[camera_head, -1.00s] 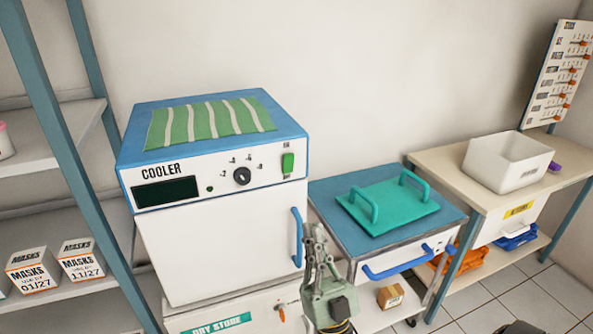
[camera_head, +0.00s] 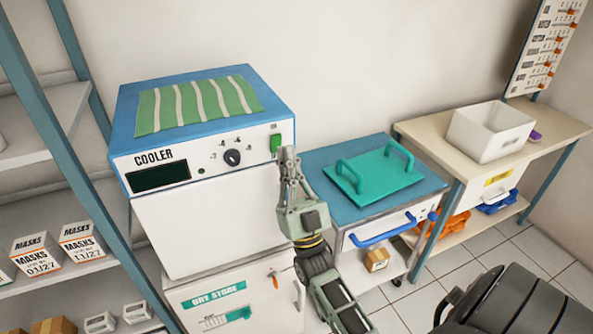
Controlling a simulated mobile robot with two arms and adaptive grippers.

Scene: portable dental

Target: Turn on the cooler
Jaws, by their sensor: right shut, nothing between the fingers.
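The cooler (camera_head: 215,225) is a white box with a blue top, standing left of centre. Its front panel has a dark display (camera_head: 158,178), a black knob (camera_head: 232,157) and a green switch (camera_head: 276,143) at the right end. The display is dark. My right gripper (camera_head: 288,155) is shut and empty, pointing up, with its fingertips just below and right of the green switch. I cannot tell whether they touch the panel. The gripper hides the cooler's blue door handle. My left gripper is not in view.
A green striped cloth (camera_head: 197,104) lies on the cooler. To the right is a blue-topped unit (camera_head: 345,212) with a teal handled tray (camera_head: 372,172). A table (camera_head: 432,140) with a white bin (camera_head: 492,133) stands further right. A shelf post (camera_head: 78,190) is close on the left.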

